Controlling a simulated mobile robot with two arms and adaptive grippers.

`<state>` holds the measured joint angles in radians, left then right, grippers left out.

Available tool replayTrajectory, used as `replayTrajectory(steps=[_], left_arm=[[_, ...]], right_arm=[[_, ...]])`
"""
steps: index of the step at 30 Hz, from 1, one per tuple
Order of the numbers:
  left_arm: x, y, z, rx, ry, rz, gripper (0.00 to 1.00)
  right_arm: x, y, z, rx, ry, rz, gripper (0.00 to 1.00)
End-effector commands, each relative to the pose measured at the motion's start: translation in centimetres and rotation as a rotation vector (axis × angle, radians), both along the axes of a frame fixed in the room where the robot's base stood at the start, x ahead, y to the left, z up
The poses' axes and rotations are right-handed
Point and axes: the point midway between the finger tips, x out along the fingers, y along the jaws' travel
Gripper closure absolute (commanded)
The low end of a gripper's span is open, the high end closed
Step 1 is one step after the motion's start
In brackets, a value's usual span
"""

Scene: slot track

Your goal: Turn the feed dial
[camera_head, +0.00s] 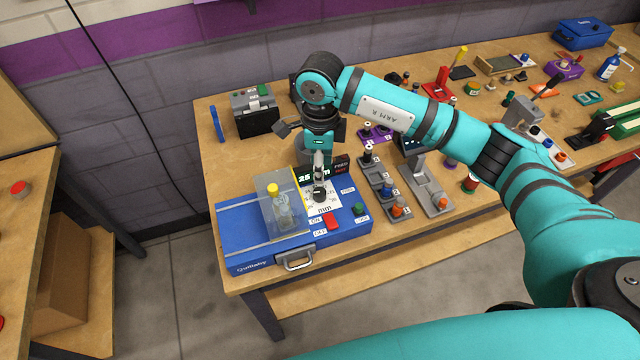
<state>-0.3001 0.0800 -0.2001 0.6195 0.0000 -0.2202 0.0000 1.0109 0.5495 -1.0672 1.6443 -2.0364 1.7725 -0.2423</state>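A blue machine (340,232) stands at the near left corner of the workbench. On its top is a white scale plate (323,209) marked "mm", with the small dark feed dial (320,196) on it. A dark display (311,176) behind the dial reads 25. My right gripper (319,182) points straight down at the dial from above, its fingertips at or just over the knob. I cannot tell whether the fingers touch or grip it. The gripper and wrist hide part of the display. My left gripper is not in view.
A clear guard (281,204) covers a yellow-topped part left of the dial. A red switch (330,220) and green button (358,209) sit in front. A grey box (254,101) stands behind. Small fixtures (382,186) crowd the bench to the right.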

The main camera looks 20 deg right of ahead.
Motion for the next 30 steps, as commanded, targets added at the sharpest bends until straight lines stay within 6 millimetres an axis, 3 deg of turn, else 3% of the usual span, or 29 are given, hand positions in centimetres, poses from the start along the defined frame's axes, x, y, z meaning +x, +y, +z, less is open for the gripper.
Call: replayTrajectory(steps=[6, 12, 18, 26, 30], left_arm=[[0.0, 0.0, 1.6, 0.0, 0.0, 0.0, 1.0], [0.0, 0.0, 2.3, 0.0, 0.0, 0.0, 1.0], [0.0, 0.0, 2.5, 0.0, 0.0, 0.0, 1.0], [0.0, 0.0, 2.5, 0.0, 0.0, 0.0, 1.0], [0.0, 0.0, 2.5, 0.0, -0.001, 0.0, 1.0]], right_arm=[[-0.2, 0.0, -4.5, 0.0, 0.007, -0.001, 0.61], [-0.1, 0.1, -7.6, 0.001, 0.003, 0.0, 0.61], [0.0, 0.0, -8.9, 0.001, 0.0, 0.0, 0.61], [0.0, 0.1, -9.1, 0.001, 0.0, 0.001, 0.61], [0.0, 0.1, -9.0, 0.001, 0.0, 0.001, 0.79]])
